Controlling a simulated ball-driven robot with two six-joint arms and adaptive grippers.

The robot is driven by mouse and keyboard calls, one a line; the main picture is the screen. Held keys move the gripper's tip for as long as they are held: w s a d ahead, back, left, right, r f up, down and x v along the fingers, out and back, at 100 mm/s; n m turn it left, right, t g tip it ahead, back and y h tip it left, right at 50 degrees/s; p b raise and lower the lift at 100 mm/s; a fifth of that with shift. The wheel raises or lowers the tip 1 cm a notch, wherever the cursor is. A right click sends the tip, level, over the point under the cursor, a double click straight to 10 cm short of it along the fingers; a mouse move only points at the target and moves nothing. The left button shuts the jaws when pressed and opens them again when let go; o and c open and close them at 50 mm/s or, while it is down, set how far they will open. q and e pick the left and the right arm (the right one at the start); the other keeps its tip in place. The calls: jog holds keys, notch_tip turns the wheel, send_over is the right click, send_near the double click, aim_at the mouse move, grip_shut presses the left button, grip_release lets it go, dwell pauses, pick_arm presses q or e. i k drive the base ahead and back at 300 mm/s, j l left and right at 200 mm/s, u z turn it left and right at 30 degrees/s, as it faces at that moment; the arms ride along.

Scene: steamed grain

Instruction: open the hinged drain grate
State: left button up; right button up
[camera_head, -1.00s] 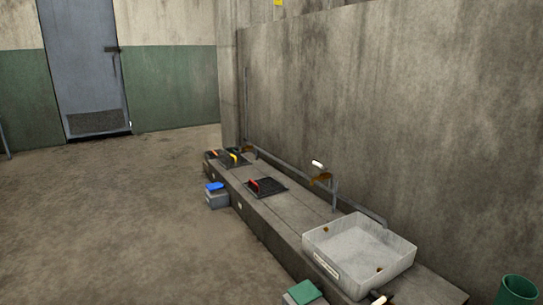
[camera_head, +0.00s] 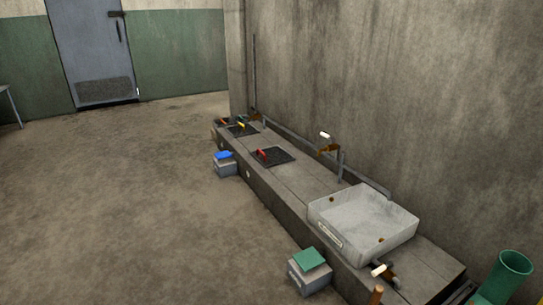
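A dark grate with a red handle (camera_head: 272,156) lies flat in the top of the long concrete ledge, left of the white basin. Another dark grate with a yellow handle (camera_head: 242,129) lies farther along the ledge. Something dark with a red part (camera_head: 225,121) sits at the ledge's far end, too small to make out. Which grate is the hinged one, I cannot tell. Neither of my grippers shows in the view.
A green cylinder (camera_head: 513,266) is at lower right. The floor (camera_head: 140,210) at left is clear.

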aim_at(270, 157)
jog(key=j, duration=0.5)
jog(key=k+j, duration=0.1)
jog(key=j, duration=0.4)
jog(key=i+j, duration=0.1)
jog(key=j, duration=0.35)
jog(key=i+j, duration=0.1)
jog(key=j, duration=0.35)
jog(key=i+j, duration=0.1)
jog(key=j, duration=0.35)
jog(key=i+j, duration=0.1)
jog(key=j, duration=0.35)
jog(key=i+j, duration=0.15)
jog(key=i, duration=0.3)
jog(key=i+j+z, duration=0.1)
jog(key=i, duration=0.3)
jog(key=i+j, duration=0.3)
jog(key=i, duration=0.15)
jog(key=i+j, duration=0.2)
jog(key=i, duration=0.2)
jog(key=i+l+z, duration=0.05)
